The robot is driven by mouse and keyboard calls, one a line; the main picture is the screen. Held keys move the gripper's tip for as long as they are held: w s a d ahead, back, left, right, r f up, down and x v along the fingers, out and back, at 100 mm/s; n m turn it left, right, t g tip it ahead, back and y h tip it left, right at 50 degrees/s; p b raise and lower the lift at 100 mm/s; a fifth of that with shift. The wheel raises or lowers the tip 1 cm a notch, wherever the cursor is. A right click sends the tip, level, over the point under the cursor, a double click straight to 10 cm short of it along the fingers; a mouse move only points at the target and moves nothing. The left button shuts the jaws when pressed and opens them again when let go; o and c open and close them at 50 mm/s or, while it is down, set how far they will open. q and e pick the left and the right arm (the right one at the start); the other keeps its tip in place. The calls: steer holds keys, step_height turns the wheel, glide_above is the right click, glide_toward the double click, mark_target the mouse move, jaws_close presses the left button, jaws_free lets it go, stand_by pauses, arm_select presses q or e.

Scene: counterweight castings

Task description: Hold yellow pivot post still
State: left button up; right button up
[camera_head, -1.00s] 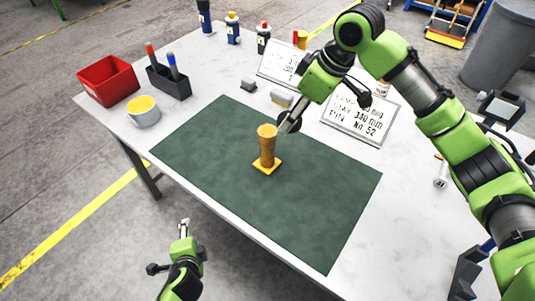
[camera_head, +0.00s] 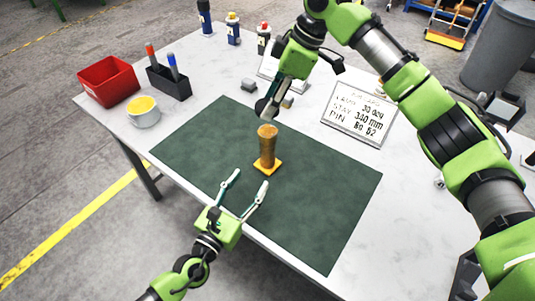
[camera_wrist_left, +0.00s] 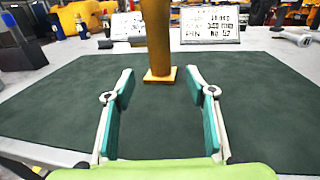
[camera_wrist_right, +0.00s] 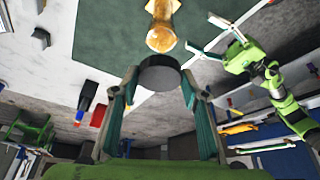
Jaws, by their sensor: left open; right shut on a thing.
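The yellow pivot post (camera_head: 267,148) stands upright on a square yellow base on the green mat (camera_head: 320,200). My left gripper (camera_head: 249,180) is open, its fingers just in front of the post and not around it. In the left wrist view the post (camera_wrist_left: 158,42) stands beyond the gap between the open fingers (camera_wrist_left: 160,82), its top cut off. The post (camera_wrist_right: 160,32) also shows beyond the casting in the right wrist view.
A white sign (camera_head: 359,112) and a partly hidden second sign stand behind the mat. Several bottles (camera_head: 233,29) line the back edge. The mat's right side is clear.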

arm_select(q)
steer(key=x, duration=1.2)
jaws_close()
arm_select(e)
glide_above(263, 131)
steer(key=d, duration=0.2)
steer(key=shift+d+f, duration=0.1)
steer(key=shift+f, duration=2.4)
